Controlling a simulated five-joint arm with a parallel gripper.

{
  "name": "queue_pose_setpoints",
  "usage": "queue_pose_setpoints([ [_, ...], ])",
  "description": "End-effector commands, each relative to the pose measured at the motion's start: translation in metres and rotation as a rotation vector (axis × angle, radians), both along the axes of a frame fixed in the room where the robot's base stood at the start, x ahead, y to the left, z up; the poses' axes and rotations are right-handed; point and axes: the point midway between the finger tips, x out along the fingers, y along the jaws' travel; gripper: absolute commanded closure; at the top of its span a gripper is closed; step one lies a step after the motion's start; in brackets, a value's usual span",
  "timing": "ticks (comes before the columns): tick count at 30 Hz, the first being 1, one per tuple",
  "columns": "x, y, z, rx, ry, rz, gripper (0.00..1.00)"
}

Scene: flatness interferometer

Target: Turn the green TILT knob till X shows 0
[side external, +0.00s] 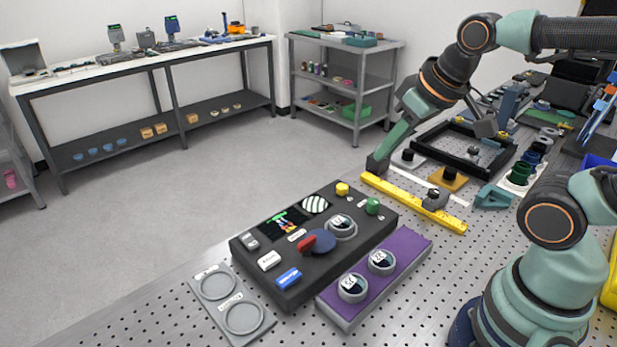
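The green knob (373,206) stands at the right back corner of the black control box (245,262), beside a small white label too small to read. A dark display (284,222) with coloured marks is on the box's top; I cannot read an X value on it. My gripper (432,147) is above and behind the box, with its two jaws spread apart and nothing seen between them. The tip of its long teal jaw is near the far end of the yellow bar, apart from the green knob.
On the box are a yellow knob (342,188), a striped round screen (314,204) and a red-and-blue knob (320,241). A yellow bar (399,199) lies behind.

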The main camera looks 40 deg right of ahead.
Motion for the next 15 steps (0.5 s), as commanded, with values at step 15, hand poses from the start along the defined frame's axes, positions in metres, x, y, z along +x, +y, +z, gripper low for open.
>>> queue_pose_setpoints([
  [15,0.046,-0.048,-0.030,0.131,0.290,-0.450,0.33],
])
